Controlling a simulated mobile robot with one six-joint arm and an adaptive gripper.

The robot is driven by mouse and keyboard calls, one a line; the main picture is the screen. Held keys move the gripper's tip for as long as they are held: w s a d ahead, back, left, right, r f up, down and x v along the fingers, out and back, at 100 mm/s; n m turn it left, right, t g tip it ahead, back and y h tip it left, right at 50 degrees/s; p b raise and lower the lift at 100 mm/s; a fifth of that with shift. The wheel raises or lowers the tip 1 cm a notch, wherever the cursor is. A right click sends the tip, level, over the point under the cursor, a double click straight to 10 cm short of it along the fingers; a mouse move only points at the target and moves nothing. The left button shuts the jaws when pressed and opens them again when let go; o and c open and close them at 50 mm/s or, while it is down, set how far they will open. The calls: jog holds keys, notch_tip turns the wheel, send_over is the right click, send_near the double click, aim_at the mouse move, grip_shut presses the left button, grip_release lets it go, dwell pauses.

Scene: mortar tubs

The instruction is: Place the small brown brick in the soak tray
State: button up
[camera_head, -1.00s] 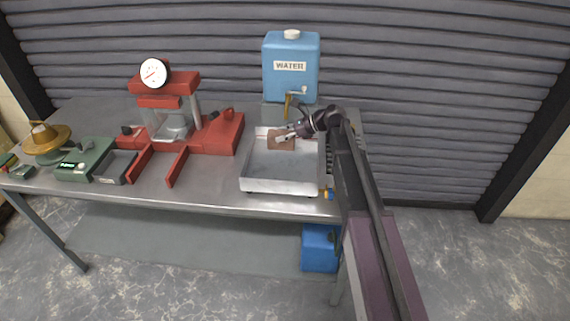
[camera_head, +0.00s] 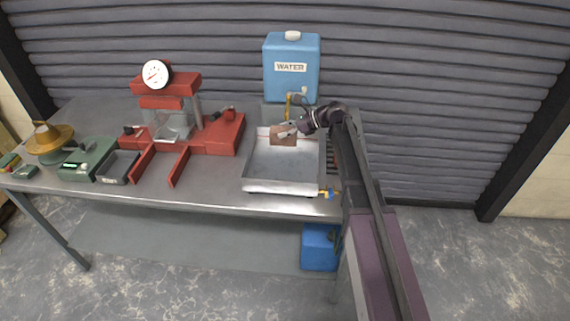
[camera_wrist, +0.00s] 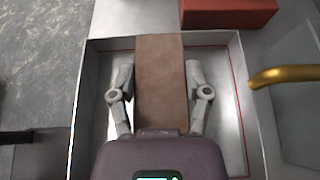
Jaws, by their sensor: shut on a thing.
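The small brown brick (camera_head: 283,136) is at the back part of the soak tray (camera_head: 281,187), a shallow metal tray on the bench. My gripper (camera_head: 287,131) is at the brick, reaching in from the right. In the wrist view the brick (camera_wrist: 161,85) lies lengthwise between the two fingers of my gripper (camera_wrist: 160,88), which is shut on it. The tray walls (camera_wrist: 88,100) stand around the brick and fingers in that view. Whether the brick touches the tray floor I cannot tell.
A blue water tank (camera_head: 291,75) with a brass tap (camera_head: 289,103) stands right behind the tray; the tap (camera_wrist: 285,76) juts in close by in the wrist view. A red press (camera_head: 170,130) with a dial stands to the left. A grey tub (camera_head: 117,167) sits farther left.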

aim_at(284, 144)
jog(key=shift+f, duration=0.15)
notch_tip(284, 144, down, 6)
jog(key=b, duration=0.6)
dwell(0.6)
jog(key=shift+f+b, duration=1.9)
jog(key=shift+b, duration=0.15)
jog(key=shift+f, duration=0.1)
jog(key=o, duration=1.3)
jog(key=shift+o, duration=0.2)
